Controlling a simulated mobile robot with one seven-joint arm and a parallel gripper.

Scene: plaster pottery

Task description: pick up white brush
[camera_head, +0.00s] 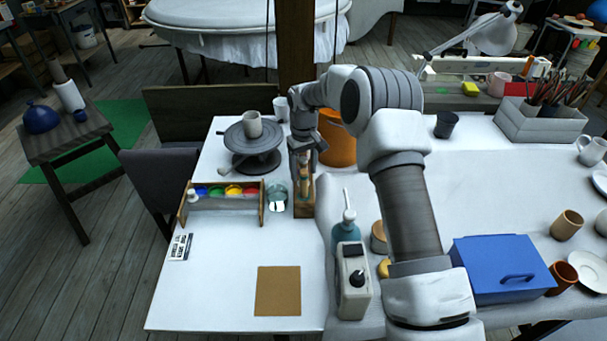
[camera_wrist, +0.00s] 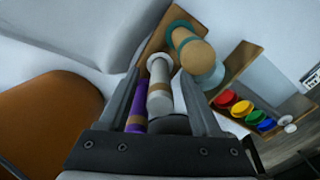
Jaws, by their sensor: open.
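A white brush (camera_wrist: 159,72), with a pale round end and a brown wooden band, stands in a wooden holder (camera_head: 304,210). A purple handle (camera_wrist: 135,105) is close by the left finger, and a thicker wooden handle with a teal ring (camera_wrist: 192,48) is beyond the right finger. In the head view my gripper (camera_head: 304,155) points down over the holder and partly hides the brushes. I cannot tell whether the fingers touch the brush.
An orange-brown pot (camera_head: 337,140) stands right behind the holder. A glass jar (camera_head: 277,198) and a paint rack (camera_head: 222,205) stand to its left. A pottery wheel (camera_head: 252,140) with a cup is behind. A soap bottle (camera_head: 346,222) is in front right. The front-left table is mostly clear.

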